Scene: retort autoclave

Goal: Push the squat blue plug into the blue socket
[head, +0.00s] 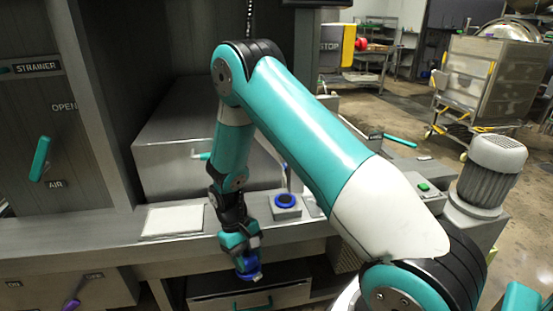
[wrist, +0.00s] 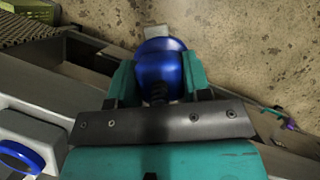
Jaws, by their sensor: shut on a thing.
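The squat blue plug (wrist: 160,70) is between the teal fingers of my gripper (wrist: 158,82) in the wrist view, with a pale grey tab at its far end. In the head view the plug (head: 248,268) hangs below my gripper (head: 245,258), in front of the counter edge and above a drawer. The blue socket (head: 285,200) is a blue ring on a grey block on the counter, to the right of and behind my gripper. The socket ring (wrist: 20,157) also shows at the lower left of the wrist view. The plug is apart from the socket.
A white plate (head: 173,221) lies on the counter left of the socket. A large metal box (head: 185,150) stands behind it. The drawer (head: 250,298) with a teal handle is below my gripper. A motor (head: 490,172) stands at the right.

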